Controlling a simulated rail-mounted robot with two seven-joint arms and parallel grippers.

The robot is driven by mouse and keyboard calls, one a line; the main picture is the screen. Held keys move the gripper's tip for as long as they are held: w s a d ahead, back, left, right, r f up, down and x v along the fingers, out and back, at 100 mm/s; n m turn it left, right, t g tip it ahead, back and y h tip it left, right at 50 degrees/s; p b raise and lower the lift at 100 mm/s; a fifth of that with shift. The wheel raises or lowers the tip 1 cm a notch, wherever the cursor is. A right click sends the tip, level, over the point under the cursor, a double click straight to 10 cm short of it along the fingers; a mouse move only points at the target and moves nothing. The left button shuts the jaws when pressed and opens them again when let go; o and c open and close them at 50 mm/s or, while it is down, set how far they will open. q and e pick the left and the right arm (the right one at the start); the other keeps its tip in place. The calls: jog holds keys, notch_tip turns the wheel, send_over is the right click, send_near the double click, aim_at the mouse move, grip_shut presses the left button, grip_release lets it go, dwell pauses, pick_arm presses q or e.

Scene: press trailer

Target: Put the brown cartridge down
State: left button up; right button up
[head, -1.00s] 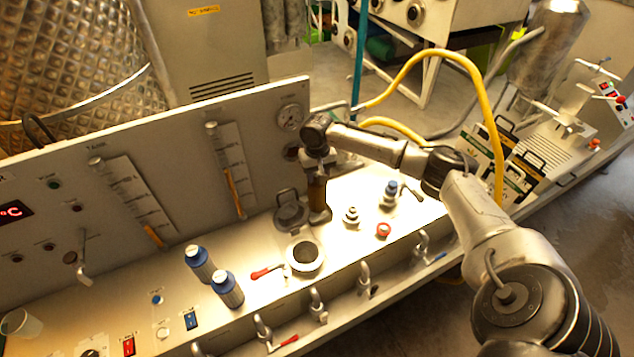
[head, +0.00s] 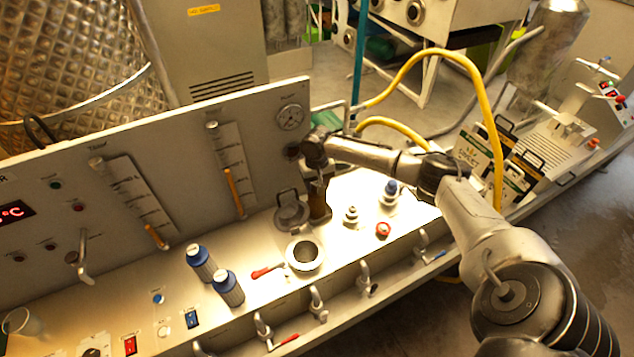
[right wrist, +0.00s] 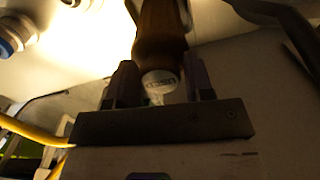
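The brown cartridge (head: 319,204) is upright over the light worktop, just right of the grey hinged lid, in the head view. My right gripper (head: 318,172) is above it, pointing down, with its fingers around the upper end. In the right wrist view, the brown cartridge (right wrist: 161,32) runs between the two dark fingers of the right gripper (right wrist: 161,85), its pale round end cap between them. The fingers look closed on its sides. Whether its lower end touches the worktop cannot be made out. My left gripper is not in view.
The open round port (head: 305,256) and its raised lid (head: 291,212) are left of the cartridge. Two blue-capped bottles (head: 228,288) stand further left. Metal fittings (head: 351,215) and a red knob (head: 383,230) are to the right. The upright gauge panel (head: 268,150) is close behind.

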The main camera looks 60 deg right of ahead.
jog(key=shift+o, duration=1.4)
notch_tip(320, 180, up, 12)
jog(key=shift+r+b, duration=0.15)
jog(key=shift+b, duration=0.15)
